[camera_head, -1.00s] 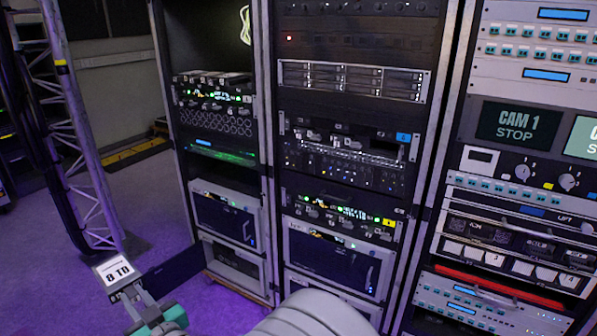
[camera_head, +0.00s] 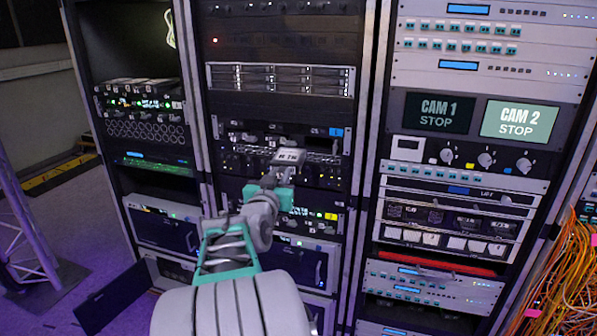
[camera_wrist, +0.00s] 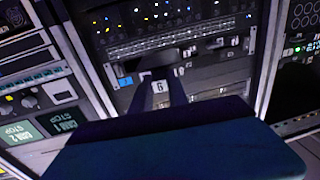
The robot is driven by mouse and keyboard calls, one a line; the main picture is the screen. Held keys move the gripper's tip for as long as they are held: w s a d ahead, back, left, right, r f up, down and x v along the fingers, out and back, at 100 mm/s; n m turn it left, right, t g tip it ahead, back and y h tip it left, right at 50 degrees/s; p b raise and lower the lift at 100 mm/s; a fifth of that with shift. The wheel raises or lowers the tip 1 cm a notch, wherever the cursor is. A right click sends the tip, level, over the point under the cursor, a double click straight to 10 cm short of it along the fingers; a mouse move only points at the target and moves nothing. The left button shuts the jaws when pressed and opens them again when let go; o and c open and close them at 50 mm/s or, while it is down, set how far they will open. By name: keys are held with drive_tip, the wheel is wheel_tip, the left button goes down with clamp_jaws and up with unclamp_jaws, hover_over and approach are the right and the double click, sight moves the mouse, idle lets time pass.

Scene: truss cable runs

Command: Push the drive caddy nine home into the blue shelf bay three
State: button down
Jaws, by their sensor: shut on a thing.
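My gripper (camera_head: 278,180) is shut on the drive caddy (camera_head: 287,156), a grey block with a white label. In the head view the caddy is in front of the lower part of the blue shelf (camera_head: 218,127), which carries a blue tag (camera_head: 335,132) at its right end. The wrist view looks upside down. There a dark piece with a white numeral label (camera_wrist: 159,87), likely an inverted nine, stands in front of the shelf, whose blue tag (camera_wrist: 126,82) is at left. I cannot tell whether the caddy has entered a bay. Bay three is not readable.
A yellow-tagged shelf (camera_head: 331,216) lies below, partly behind my arm. A silver drive unit (camera_head: 281,79) is above. The right rack holds two CAM screens (camera_head: 518,120). Orange cables (camera_head: 567,265) hang at far right. A dark blue slab (camera_wrist: 180,140) fills the wrist view's lower part.

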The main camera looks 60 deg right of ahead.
drive_tip(key=shift+m+g, duration=0.6)
drive_tip(key=shift+g, duration=0.3)
drive_tip(key=s+d, duration=0.1)
drive_tip(key=s+r, duration=0.1)
drive_tip(key=s, duration=0.1)
drive_tip(key=s+d, duration=0.1)
drive_tip(key=shift+s+d+r, duration=0.25)
drive_tip(key=shift+d+r, duration=0.05)
drive_tip(key=shift+r, duration=0.05)
drive_tip(key=d, duration=0.1)
drive_tip(key=d+p, duration=0.1)
drive_tip(key=shift+w+d, duration=0.3)
drive_tip(key=shift+f, duration=0.1)
drive_tip(key=shift+b, duration=0.7)
drive_tip(key=shift+d, duration=0.2)
drive_tip(key=shift+w+d, duration=0.25)
drive_tip(key=shift+d, duration=1.05)
drive_tip(key=shift+b, duration=0.5)
